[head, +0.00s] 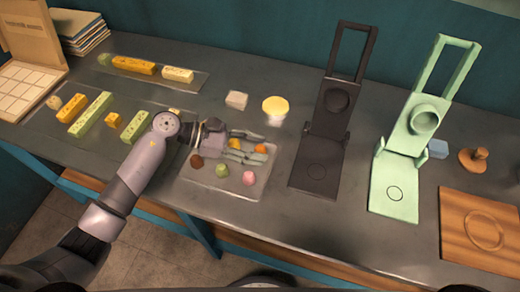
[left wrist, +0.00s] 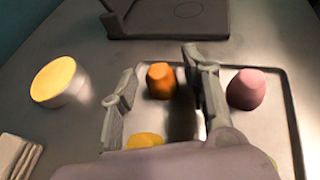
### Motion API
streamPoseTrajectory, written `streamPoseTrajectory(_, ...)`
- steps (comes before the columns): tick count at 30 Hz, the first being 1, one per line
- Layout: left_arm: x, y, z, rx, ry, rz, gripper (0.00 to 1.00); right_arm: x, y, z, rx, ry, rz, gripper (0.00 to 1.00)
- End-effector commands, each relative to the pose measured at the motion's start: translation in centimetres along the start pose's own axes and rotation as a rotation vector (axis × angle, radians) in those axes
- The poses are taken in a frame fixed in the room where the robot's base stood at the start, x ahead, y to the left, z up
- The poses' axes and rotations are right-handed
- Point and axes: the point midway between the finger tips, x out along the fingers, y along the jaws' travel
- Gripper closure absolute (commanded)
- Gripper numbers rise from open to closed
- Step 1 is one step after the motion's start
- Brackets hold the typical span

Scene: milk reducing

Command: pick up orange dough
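The orange dough (head: 261,149) is a small rounded lump near the right edge of a clear tray (head: 210,190). My left gripper (head: 254,151) is over the tray, with its fingers beside the orange dough in the head view. In the left wrist view, the orange dough (left wrist: 161,82) shows in the gap between the two spread fingers of the left gripper (left wrist: 163,92). The fingers look clear of it, and the gripper is open and empty. How high the fingertips are above the tray is hard to tell. My right gripper is not in view.
Pink (head: 249,178), green (head: 222,170), brown (head: 196,161) and yellow (left wrist: 145,140) dough share the tray. A yellow-topped cup (head: 275,108) and pale block (head: 236,100) stand behind. A black press (head: 318,160) is close right; a green press (head: 396,190) is farther right.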

Motion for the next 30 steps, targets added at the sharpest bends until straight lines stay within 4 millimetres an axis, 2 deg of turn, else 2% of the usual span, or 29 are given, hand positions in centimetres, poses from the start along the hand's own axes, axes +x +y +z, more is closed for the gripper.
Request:
streamPoseTrajectory(2,0.0,0.0,0.0,0.0,0.0,0.0,0.65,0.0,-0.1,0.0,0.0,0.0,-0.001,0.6)
streamPoseTrajectory(14,0.0,0.0,0.0,0.0,0.0,0.0,0.91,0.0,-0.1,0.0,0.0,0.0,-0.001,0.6)
streamPoseTrajectory(23,-0.1,0.0,0.2,0.001,0.0,0.0,0.92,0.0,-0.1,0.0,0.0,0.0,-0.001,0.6)
streamPoseTrajectory(30,-1.0,0.1,2.4,0.007,0.0,0.001,0.92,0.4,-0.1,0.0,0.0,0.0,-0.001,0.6)
